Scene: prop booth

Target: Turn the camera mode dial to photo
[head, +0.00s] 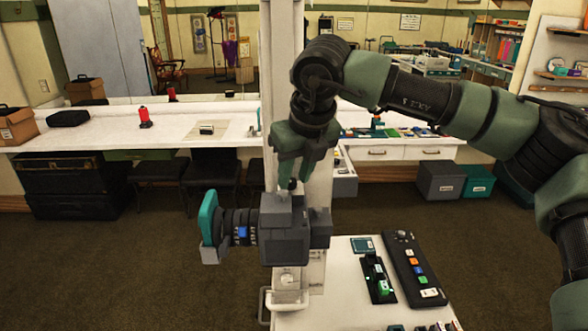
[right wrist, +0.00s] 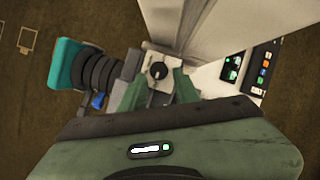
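The camera (head: 284,232) is a grey box with a black ringed lens (head: 240,228) and a teal hood (head: 208,220), held at the white post. Its mode dial (right wrist: 158,72) is a small dark round knob on the light top face, with a pale mark; the mode labels are too small to read. My right gripper (head: 292,180) points down just above the camera top. In the right wrist view its two green fingers (right wrist: 159,84) stand apart on either side of the dial, with visible gaps. My left gripper is not in view.
A white stand (head: 345,312) at the lower right bears a black remote-like panel (head: 413,270) with coloured buttons and a smaller black panel (head: 379,279). The white post (head: 284,100) rises close behind the camera. A long white counter (head: 100,130) runs behind.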

